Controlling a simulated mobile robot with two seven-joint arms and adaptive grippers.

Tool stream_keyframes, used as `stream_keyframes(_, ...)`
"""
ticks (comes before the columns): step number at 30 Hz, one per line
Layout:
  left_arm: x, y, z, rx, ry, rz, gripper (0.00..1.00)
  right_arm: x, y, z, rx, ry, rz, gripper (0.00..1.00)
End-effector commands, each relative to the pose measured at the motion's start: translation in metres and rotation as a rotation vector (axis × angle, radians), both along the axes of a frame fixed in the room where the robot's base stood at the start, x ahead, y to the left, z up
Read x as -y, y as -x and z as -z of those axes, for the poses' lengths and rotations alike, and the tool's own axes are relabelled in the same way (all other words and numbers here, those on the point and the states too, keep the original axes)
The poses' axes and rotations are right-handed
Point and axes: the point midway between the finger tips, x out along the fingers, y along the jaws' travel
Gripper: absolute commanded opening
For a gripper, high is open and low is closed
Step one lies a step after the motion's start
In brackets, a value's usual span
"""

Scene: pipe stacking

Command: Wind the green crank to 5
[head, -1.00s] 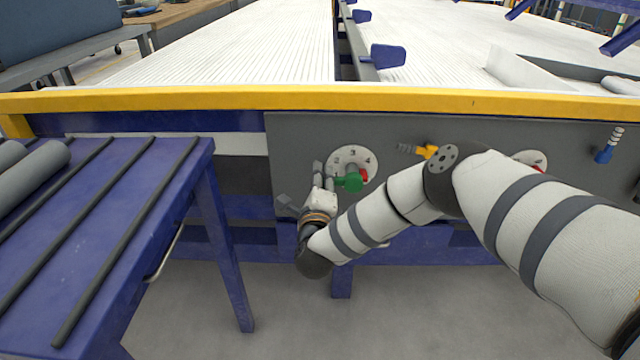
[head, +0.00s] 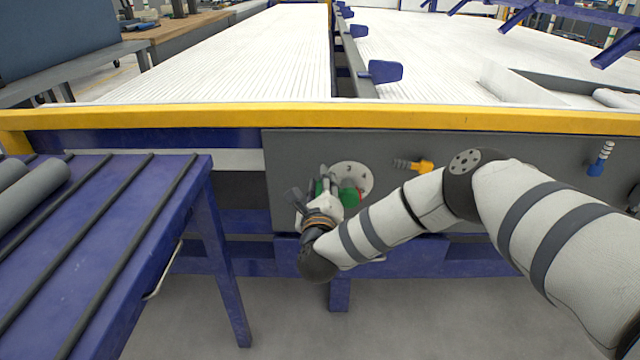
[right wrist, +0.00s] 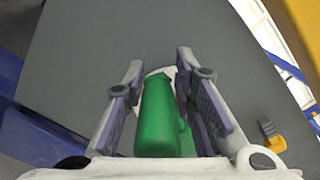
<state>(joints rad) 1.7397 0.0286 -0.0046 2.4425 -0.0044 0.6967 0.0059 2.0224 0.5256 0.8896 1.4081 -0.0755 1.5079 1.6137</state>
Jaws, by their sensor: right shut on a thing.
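The green crank (head: 349,193) sits on a white numbered dial (head: 356,170) on the grey panel. The numerals 3 and 4 show at the dial's top; my gripper covers its left side. A small red part shows at the right of the crank's hub. My right gripper (head: 322,186) is at the dial's left side, shut on the crank's handle. In the right wrist view, the green handle (right wrist: 157,118) stands between the two fingers (right wrist: 160,72). The number 5 cannot be seen. My left gripper is not in view.
A yellow-orange crank (head: 422,166) is on the same panel to the right, above my right forearm. A blue handle (head: 598,160) is at the far right. A yellow rail (head: 300,116) runs above the panel. A blue table (head: 110,230) with grey pipes stands at left.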

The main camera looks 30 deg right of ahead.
Motion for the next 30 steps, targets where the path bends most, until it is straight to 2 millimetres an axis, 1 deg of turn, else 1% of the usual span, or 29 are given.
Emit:
stream_keyframes(1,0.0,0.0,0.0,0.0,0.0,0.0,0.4,-0.002,0.002,0.007,-0.011,-0.009,-0.003,0.0)
stream_keyframes(8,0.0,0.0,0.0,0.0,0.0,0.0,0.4,-0.002,0.002,0.007,-0.012,-0.01,-0.004,0.0)
stream_keyframes(9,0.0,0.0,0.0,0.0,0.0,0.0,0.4,-0.002,0.002,0.007,-0.012,-0.01,-0.004,0.29)
stream_keyframes(10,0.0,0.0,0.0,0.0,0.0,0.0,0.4,-0.002,0.002,0.007,-0.012,-0.01,-0.004,0.36)
stream_keyframes(11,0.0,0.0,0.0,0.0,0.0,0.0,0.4,-0.002,0.002,0.006,-0.011,-0.008,-0.004,0.4)
stream_keyframes(19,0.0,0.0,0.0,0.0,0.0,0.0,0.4,-0.001,0.001,0.003,-0.005,-0.004,-0.002,0.4)
stream_keyframes(22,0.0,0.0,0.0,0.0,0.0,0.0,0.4,-0.006,0.009,0.003,-0.007,-0.005,-0.003,0.4)
stream_keyframes(26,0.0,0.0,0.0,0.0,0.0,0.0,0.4,-0.023,0.036,0.003,-0.008,-0.007,-0.006,0.4)
stream_keyframes(30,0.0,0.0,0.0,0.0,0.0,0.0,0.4,-0.043,0.069,0.003,-0.009,-0.007,-0.006,0.4)
